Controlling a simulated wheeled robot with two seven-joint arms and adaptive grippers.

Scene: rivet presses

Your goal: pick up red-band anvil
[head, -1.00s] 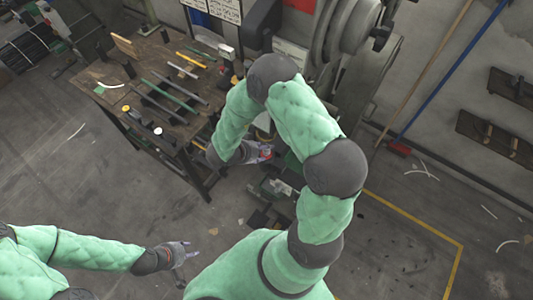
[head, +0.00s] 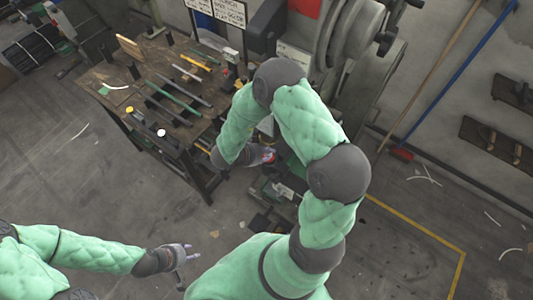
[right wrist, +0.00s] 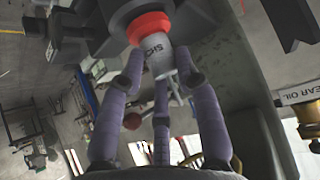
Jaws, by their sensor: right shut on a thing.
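The red-band anvil (right wrist: 150,30) is a pale grey cylinder with a bright red ring, at the top middle of the right wrist view. Dark letters show on its pale part. My right gripper (right wrist: 158,68) has its purple-grey fingers shut around the pale part, just below the red ring. In the head view my right gripper (head: 262,157) is small beside the press, with a bit of red at its fingertips. My left gripper (head: 187,251) is open and empty above the floor at the lower left.
The wooden bench (head: 130,88) at the upper left carries several bars and tools. A large grey press (head: 345,75) stands behind my right arm. The floor at right is mostly clear.

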